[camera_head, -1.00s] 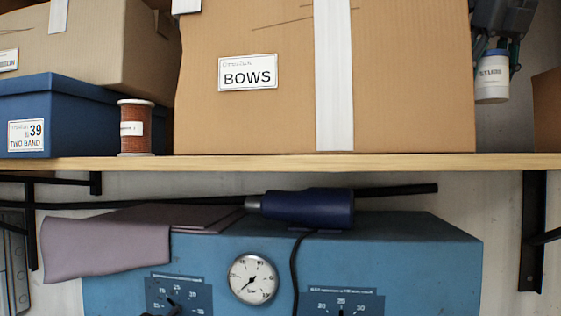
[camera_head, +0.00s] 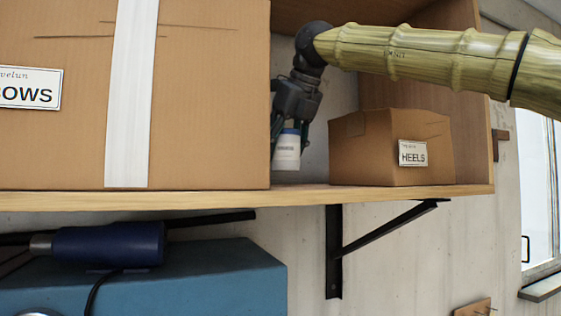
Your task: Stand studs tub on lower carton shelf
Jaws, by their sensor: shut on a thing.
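The studs tub (camera_head: 287,152) is a small white tub with a blue lid and a label too small to read. My gripper (camera_head: 289,128) is shut on it from above, and it hangs upright. The tub is in the gap between the large BOWS carton (camera_head: 195,110) and the small HEELS carton (camera_head: 375,160). Its base is a little above the wooden shelf board (camera_head: 390,195) or close to it; I cannot tell whether they touch. The far fingertip is partly hidden by the tub.
The BOWS carton stands close on the left of the tub. The HEELS carton stands on the right, with some free board between. A black bracket (camera_head: 336,250) supports the shelf. Below are a blue machine (camera_head: 210,275) and a dark blue tool (camera_head: 110,245).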

